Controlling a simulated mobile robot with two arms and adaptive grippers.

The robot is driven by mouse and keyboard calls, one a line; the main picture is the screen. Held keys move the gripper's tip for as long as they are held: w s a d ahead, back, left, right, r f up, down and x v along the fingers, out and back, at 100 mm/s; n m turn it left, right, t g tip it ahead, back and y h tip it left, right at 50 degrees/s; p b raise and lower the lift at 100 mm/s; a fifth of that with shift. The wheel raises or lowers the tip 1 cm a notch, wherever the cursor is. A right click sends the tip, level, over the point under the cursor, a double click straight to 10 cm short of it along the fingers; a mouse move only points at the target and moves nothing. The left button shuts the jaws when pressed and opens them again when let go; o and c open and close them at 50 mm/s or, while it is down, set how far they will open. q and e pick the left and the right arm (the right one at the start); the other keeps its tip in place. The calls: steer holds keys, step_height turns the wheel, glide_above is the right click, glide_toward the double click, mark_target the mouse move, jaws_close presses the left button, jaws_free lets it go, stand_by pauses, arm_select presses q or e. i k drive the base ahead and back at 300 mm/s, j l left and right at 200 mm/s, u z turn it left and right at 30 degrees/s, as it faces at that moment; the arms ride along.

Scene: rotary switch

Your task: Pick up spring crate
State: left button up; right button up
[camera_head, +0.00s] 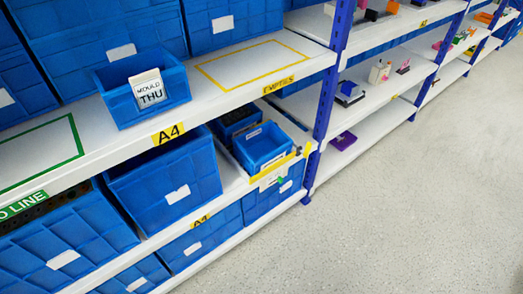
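No crate carries a readable spring label, so I cannot tell which one is the spring crate. A small open blue crate (176,103) with a white card reading "MOULD THU" (148,88) stands on the upper shelf above the A4 label. Another small open blue crate (262,147) sits on the lower shelf, near the blue upright. A darker blue crate (232,124) is partly hidden behind it under the upper shelf. Neither of my grippers is in view.
A yellow outlined area marked "EMPTIES" (252,64) on the upper shelf is bare. A green outlined area (38,152) at the left is also bare. Large blue bins (165,180) fill the lower shelves. A blue upright (332,75) divides the rack. The grey floor (430,200) is clear.

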mark_target(257, 149)
steer(key=u, duration=0.25)
steer(key=i+l+u, duration=0.1)
steer(key=l+u, duration=0.15)
steer(key=u, duration=0.2)
steer(key=i+l+u, duration=0.1)
steer(key=l+u, duration=0.2)
steer(key=u, duration=0.2)
steer(key=l+u, duration=0.3)
steer(key=u, duration=0.15)
steer(key=l+u, duration=0.3)
steer(key=u, duration=0.15)
